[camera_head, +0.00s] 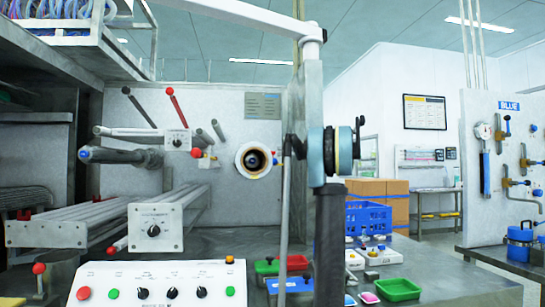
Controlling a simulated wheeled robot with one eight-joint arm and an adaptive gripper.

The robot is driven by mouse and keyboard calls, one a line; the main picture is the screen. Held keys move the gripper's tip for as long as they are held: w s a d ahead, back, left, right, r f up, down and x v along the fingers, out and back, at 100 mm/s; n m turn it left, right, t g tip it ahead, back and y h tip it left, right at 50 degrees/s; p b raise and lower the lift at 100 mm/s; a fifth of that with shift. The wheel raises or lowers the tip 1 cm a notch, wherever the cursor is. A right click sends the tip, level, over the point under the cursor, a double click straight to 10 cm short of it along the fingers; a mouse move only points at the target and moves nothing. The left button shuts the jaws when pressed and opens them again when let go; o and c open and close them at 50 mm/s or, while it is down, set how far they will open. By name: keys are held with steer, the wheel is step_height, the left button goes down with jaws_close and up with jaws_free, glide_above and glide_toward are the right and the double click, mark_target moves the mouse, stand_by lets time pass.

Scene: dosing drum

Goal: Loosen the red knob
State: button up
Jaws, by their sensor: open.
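A round red knob (196,153) shows at the left of the middle, below a small pale box with levers on the drum machine's grey face. A second red ball knob (39,268) stands on a short stem at the lower left. My gripper (359,138) seems to be the dark end part beside the teal and tan rings, right of the middle. It is open, far to the right of both knobs, and touches neither. Its fingers are hard to make out at this angle.
A control panel (152,284) with buttons and dials fills the lower left. Two rails with end boxes jut out above it. A blue-fitted valve board is far right.

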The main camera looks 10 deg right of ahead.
mark_target(273, 152)
steer(key=x, duration=0.7)
steer(key=shift+d, duration=0.1)
steer(key=shift+r, duration=0.1)
jaws_close()
